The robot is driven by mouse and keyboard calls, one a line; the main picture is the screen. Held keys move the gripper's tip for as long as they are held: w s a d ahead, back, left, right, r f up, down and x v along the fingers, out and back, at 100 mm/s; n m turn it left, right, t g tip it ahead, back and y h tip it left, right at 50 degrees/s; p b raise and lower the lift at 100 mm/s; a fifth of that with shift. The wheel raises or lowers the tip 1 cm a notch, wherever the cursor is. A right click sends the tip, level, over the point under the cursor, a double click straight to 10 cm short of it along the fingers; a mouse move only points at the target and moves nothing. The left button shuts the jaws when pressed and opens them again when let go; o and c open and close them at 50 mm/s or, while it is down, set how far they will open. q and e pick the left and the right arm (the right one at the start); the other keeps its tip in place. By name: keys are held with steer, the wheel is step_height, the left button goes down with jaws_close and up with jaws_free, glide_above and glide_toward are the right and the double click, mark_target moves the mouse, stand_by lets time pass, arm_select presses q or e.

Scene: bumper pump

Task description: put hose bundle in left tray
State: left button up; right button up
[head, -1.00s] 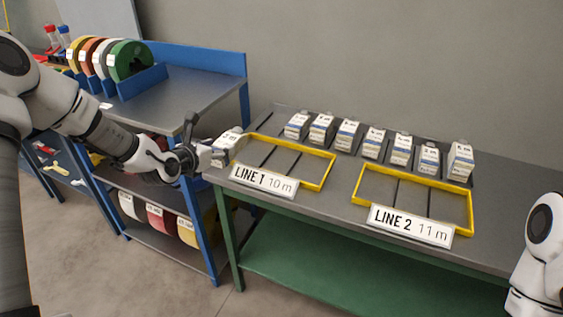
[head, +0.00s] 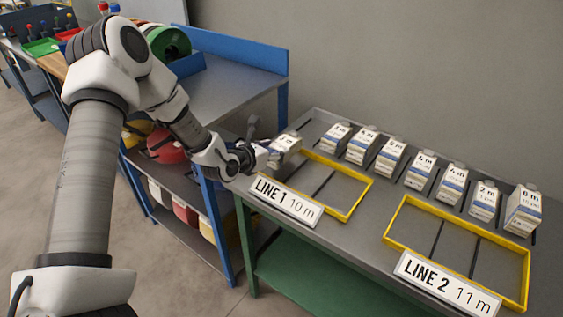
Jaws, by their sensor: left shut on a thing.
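My left gripper (head: 267,156) is shut on a hose bundle (head: 286,143), a small white labelled pack. It holds the pack at the left end of the left tray (head: 338,167), a yellow frame behind the sign "LINE 1 10 m" (head: 287,201). I cannot tell whether the pack touches the bench or the tray rim. The fingertips are small and partly hidden. The inside of the left tray that shows is empty, with dark divider lines. My right gripper is not in view.
Several similar white packs (head: 422,170) stand in a row along the back of the grey bench. The right tray (head: 465,222), behind the sign "LINE 2 11 m" (head: 447,284), looks empty. A blue-edged shelf unit (head: 235,88) stands close on the left.

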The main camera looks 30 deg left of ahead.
mark_target(269, 163)
arm_select(q)
steer(key=f, duration=0.4)
steer(key=shift+w+f, duration=0.1)
steer(key=shift+w, duration=0.2)
steer(key=shift+s, duration=0.15)
steer(key=o, duration=1.5)
steer(key=shift+c, duration=0.2)
